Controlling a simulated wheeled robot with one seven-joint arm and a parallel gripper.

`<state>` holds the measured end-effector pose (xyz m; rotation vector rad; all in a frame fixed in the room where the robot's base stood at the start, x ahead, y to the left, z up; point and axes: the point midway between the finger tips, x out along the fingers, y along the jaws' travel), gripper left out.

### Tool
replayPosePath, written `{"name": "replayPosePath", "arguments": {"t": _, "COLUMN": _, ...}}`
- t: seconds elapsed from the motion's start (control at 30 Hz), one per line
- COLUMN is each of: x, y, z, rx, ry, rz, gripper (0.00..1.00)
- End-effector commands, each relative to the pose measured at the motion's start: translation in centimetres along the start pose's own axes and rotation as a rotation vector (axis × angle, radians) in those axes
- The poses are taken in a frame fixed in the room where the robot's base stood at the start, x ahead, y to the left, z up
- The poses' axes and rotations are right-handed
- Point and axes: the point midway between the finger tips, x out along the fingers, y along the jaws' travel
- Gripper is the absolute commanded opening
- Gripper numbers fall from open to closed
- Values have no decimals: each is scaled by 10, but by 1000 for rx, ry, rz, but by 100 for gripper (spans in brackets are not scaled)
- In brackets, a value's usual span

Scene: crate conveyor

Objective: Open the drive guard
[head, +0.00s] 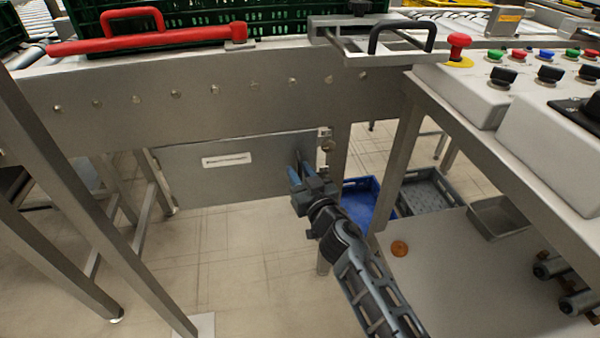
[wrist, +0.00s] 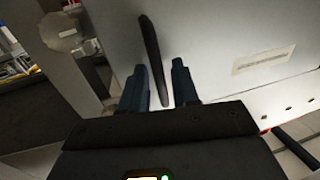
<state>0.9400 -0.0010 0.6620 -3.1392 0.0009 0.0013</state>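The drive guard (head: 235,178) is a flat grey metal panel with a white label, hanging under the conveyor frame. It looks shut; it also shows in the wrist view (wrist: 225,40). A dark bar handle (wrist: 151,50) stands on the panel near its right end in the head view. My gripper (head: 302,172) is at that end. In the wrist view my gripper (wrist: 160,85) is open, with one finger on each side of the handle and gaps between.
A control box (head: 470,95) with buttons and a red emergency stop (head: 458,44) stands at right. A red bar (head: 150,43) and black handle (head: 402,30) lie above the frame. A blue bin (head: 358,205) and grey bins are behind my arm. Floor below the guard is clear.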

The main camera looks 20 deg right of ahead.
Motion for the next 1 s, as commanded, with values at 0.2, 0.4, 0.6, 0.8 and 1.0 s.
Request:
{"name": "replayPosePath", "arguments": {"t": 0.2, "x": 3, "y": 0, "z": 0, "rx": 0, "ry": 1, "rz": 0, "gripper": 30}}
{"name": "replayPosePath", "arguments": {"t": 0.4, "x": 3, "y": 0, "z": 0, "rx": 0, "ry": 1, "rz": 0, "gripper": 21}}
{"name": "replayPosePath", "arguments": {"t": 0.6, "x": 3, "y": 0, "z": 0, "rx": 0, "ry": 1, "rz": 0, "gripper": 1}}
{"name": "replayPosePath", "arguments": {"t": 0.8, "x": 3, "y": 0, "z": 0, "rx": 1, "ry": 1, "rz": 0, "gripper": 0}}
{"name": "replayPosePath", "arguments": {"t": 1.0, "x": 3, "y": 0, "z": 0, "rx": 0, "ry": 1, "rz": 0, "gripper": 0}}
